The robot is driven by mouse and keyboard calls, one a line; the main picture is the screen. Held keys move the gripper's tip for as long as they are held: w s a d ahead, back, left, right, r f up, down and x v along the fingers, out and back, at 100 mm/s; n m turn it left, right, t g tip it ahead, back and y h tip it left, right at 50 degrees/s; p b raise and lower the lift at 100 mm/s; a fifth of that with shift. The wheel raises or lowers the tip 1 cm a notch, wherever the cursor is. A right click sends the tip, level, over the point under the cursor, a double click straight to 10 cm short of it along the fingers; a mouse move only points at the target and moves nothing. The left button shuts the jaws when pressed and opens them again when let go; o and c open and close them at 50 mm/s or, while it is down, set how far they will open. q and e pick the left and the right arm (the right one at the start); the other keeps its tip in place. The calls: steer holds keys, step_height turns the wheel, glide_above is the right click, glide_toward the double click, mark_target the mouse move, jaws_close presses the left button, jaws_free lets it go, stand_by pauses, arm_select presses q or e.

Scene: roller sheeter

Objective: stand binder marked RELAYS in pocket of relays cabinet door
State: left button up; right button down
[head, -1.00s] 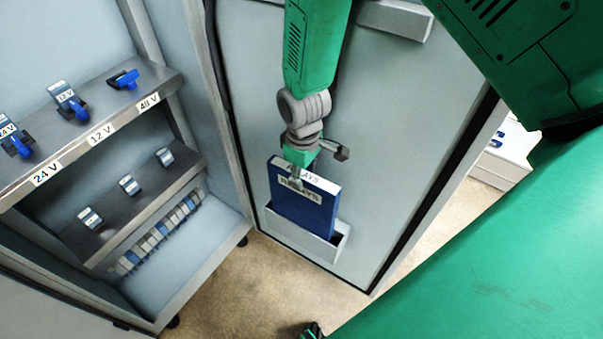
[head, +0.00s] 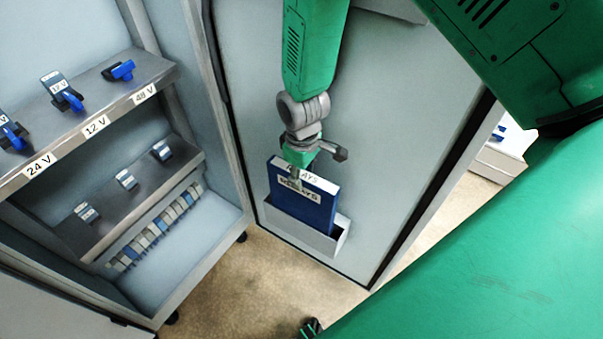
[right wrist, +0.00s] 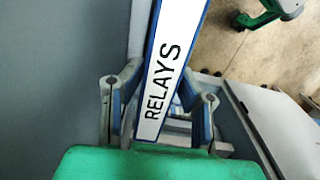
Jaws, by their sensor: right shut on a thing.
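The blue binder (head: 305,209) has a white RELAYS label on its spine and another on its face. It stands nearly upright, slightly tilted in the head view, with its lower end behind the front wall of the pocket (head: 331,243) on the grey cabinet door (head: 385,120). Its bottom edge is hidden. My right gripper (head: 297,177) is shut on the binder's top end. In the right wrist view, the fingers (right wrist: 160,98) lie on either side of the RELAYS spine (right wrist: 165,70). My left gripper is not clearly in view.
The open cabinet at left has shelves marked 24 V (head: 40,164), 12 V (head: 96,125) and 48 V (head: 145,94), with blue-handled devices. A grey bar (head: 392,9) juts from the door above the pocket. Beige floor (head: 260,285) is clear below the door.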

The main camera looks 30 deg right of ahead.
mark_target(302, 193)
steer(key=shift+f+b, duration=2.25)
steer(key=shift+f, duration=1.7)
steer(key=c, duration=1.1)
jaws_free()
steer(key=shift+r, duration=0.45)
step_height(302, 193, up, 11)
